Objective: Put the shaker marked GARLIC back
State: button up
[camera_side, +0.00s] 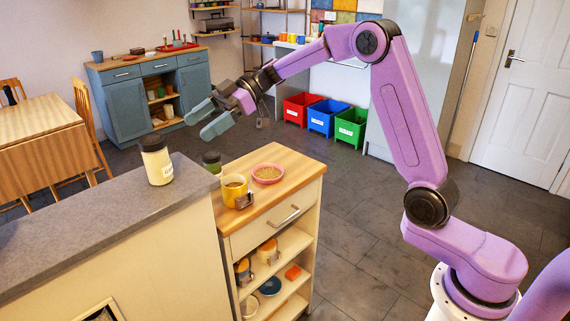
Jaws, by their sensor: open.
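A shaker (157,162) with a dark lid and pale contents stands upright on the grey counter at the left. Its label is turned partly away and I cannot read the whole word. A second dark-lidded shaker (211,158), with green contents, stands on the wooden cart top (292,161), its lower part partly hidden by the counter edge. My gripper (203,119) is open and empty, in the air above and to the right of the pale shaker, and touches nothing.
A yellow mug (234,189) and a pink bowl (267,173) of grain-like food sit on the cart. Its lower shelves hold several cups and bowls. The grey counter (75,222) is clear left of the shaker. Red, blue and green bins (349,127) stand behind.

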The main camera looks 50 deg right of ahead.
jog(key=s+a+r+m+t+h, duration=0.3)
jog(key=a+m+t, duration=0.15)
jog(key=t, duration=0.25)
jog(key=s+d+f+g+h, duration=0.3)
jog(key=s+d+f, duration=0.2)
jog(key=s, duration=0.7)
jog(key=s+d+f+n+g+h, duration=0.1)
jog(key=s+d+f+g+h, duration=0.2)
jog(key=s, duration=1)
jog(key=s+d+f+g+h, duration=0.3)
jog(key=s+d+f, duration=0.4)
jog(key=s, duration=0.6)
jog(key=shift+h, duration=0.4)
jog(key=shift+d+r, duration=0.1)
